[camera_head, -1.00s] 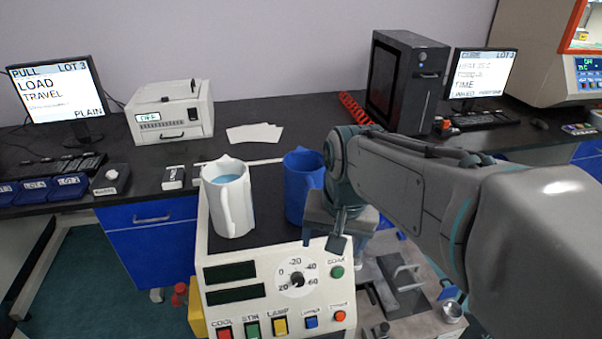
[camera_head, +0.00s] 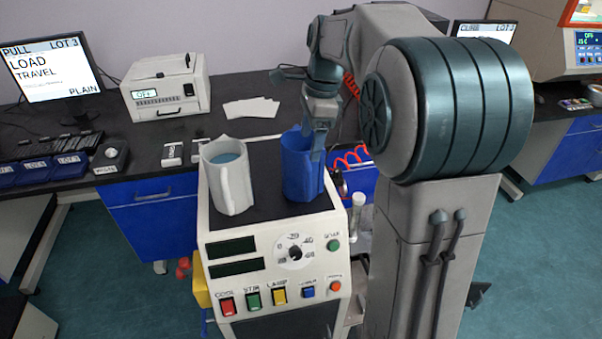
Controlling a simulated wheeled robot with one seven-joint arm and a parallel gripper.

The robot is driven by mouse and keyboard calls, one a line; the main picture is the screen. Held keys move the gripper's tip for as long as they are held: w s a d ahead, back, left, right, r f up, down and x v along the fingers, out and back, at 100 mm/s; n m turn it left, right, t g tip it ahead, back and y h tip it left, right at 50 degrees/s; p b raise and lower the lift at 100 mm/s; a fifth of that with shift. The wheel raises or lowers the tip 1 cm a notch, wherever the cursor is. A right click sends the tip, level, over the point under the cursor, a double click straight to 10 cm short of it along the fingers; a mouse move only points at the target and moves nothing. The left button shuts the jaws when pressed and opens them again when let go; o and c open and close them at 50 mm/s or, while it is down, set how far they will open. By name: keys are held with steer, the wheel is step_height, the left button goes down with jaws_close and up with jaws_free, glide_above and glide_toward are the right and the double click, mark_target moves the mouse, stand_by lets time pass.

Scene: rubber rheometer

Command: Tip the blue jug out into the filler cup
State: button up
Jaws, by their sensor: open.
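The blue jug (camera_head: 299,180) stands upright on the dark top of the white control box, right of a white jug. I cannot see what is inside it. My gripper (camera_head: 317,140) points down at the right side of the blue jug's rim, with its fingers open. The fingers overlap the jug's rim and right side in this view, and I cannot tell whether they touch. I cannot pick out the filler cup; my arm and column hide much of the area on the right.
The white jug (camera_head: 232,183) holds pale blue liquid and stands close left of the blue jug. The control box (camera_head: 268,262) has buttons and a dial. A clear tube (camera_head: 356,212) stands to its right. A white instrument (camera_head: 166,88) and paper sheets (camera_head: 251,108) are on the black bench behind.

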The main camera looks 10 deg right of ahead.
mark_target(308, 165)
steer(key=f, duration=0.3)
steer(key=shift+a, duration=0.25)
steer(key=shift+a+f+p, duration=0.1)
steer(key=shift+f+p, duration=0.25)
steer(key=shift+f, duration=2.25)
jaws_close()
steer(key=shift+r, duration=0.15)
